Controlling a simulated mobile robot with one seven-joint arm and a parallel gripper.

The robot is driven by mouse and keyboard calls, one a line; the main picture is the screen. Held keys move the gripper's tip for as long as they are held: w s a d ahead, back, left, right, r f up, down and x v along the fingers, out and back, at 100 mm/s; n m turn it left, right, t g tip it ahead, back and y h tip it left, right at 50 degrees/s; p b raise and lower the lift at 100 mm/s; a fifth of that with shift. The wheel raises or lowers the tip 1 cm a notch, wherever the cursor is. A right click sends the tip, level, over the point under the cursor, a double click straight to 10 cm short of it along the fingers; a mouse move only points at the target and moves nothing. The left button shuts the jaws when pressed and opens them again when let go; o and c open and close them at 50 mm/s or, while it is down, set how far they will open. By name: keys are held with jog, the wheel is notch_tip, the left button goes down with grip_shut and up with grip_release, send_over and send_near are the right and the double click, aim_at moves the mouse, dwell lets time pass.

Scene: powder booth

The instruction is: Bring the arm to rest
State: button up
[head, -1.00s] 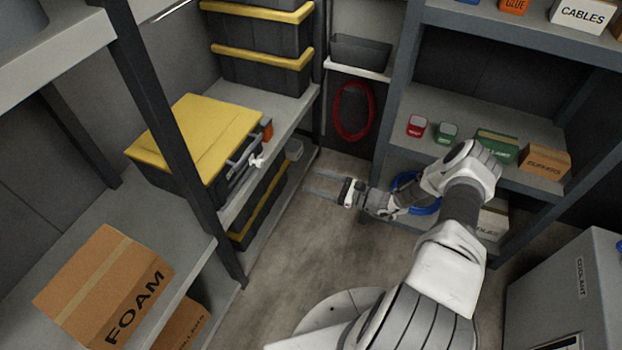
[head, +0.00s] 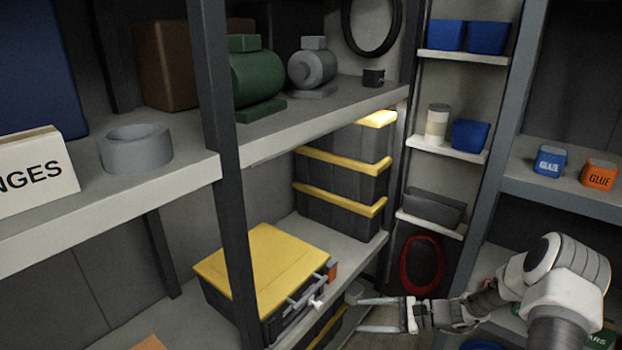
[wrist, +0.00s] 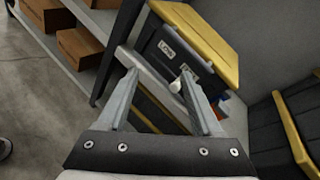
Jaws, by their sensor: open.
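My gripper (head: 376,315) is open and empty in the head view, its two fingers pointing left toward the front of a black case with a yellow lid (head: 265,262). In the wrist view my gripper (wrist: 170,95) shows its fingers spread apart, with the case (wrist: 180,55) beyond them on its shelf. A small pale knob or latch on the case's front shows between the fingers. I cannot tell whether the fingers touch anything; a gap seems to remain.
The upper shelf (head: 330,120) holds green and grey motors. The right rack (head: 560,190) stands close to my arm. A red hose (head: 421,262) hangs on the back wall.

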jog(key=s+a+r+n+g+h, duration=0.2)
jog(key=s+r+n+h, duration=0.25)
jog(key=r, duration=0.55)
jog(key=s+a+r+n+g+h, duration=0.15)
jog(key=s+r+n+h, duration=0.35)
jog(key=r, duration=0.5)
jog(key=s+d+r+n+t+h, duration=0.1)
jog(key=s+r+n+t+h, duration=0.15)
jog(key=s+r, duration=0.5)
jog(key=s+d+r+n+t+h, duration=0.25)
jog(key=s+r, duration=0.25)
jog(key=s, duration=0.5)
notch_tip(320, 180, up, 19)
jog(key=p, duration=1.9)
jog(key=shift+s+a+f+n, duration=0.15)
jog(key=shift+s+a+n, duration=0.1)
jog(key=shift+s+n, duration=0.2)
jog(key=shift+w+a, duration=0.1)
jog(key=shift+a, duration=0.05)
